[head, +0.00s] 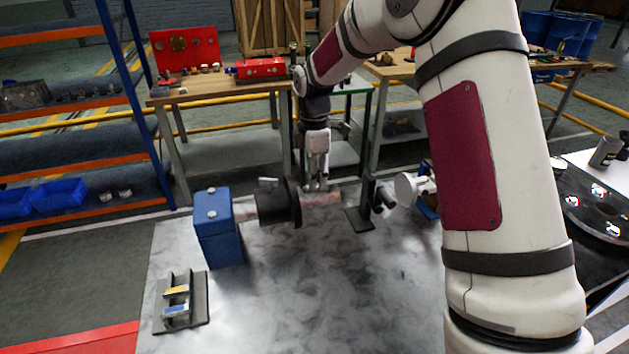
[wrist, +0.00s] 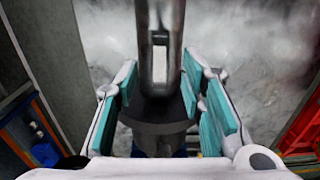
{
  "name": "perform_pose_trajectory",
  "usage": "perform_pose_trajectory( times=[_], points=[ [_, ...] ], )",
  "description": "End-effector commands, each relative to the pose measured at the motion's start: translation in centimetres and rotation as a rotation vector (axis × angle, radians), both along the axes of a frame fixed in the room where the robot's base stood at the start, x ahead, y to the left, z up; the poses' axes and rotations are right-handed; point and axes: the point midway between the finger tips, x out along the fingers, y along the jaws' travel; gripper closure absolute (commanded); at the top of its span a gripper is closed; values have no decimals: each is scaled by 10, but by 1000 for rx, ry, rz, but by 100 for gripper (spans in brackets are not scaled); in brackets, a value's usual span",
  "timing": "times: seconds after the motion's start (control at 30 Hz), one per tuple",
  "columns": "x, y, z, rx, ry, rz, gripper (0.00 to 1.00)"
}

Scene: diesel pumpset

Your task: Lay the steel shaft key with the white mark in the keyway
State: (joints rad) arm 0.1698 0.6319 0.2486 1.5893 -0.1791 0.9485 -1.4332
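My gripper (head: 316,187) points down over the steel shaft (head: 325,198), right of the black disc in the head view. In the wrist view, my gripper (wrist: 158,88) is open, its teal pads apart on either side of the shaft (wrist: 175,22). A slot, the keyway (wrist: 160,36), faces the wrist camera. A white face (wrist: 159,62) shows within the slot, consistent with the white-marked key lying in it; how deep it sits cannot be told. No key shows between the pads.
A blue bearing block (head: 217,235) and black disc (head: 275,204) carry the shaft's left side. A grey rack (head: 196,304) at front left holds a yellow-marked key (head: 176,290) and a blue-marked key (head: 176,310). The metal tabletop (head: 320,290) in front is clear.

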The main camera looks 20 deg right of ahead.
Motion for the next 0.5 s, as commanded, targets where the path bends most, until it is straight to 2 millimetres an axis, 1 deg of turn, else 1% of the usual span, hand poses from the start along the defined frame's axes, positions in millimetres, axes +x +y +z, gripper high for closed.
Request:
perform_pose_trajectory(
  times=[0.03,0.1,0.3,0.4,0.5],
  points=[
    [1,0,11,0,-4,-1,64],
    [1,0,26,0,-6,-1,64],
    [1,0,66,0,-4,0,64],
    [1,0,81,0,-4,0,64],
    [1,0,92,0,-3,0,64]
  ],
)
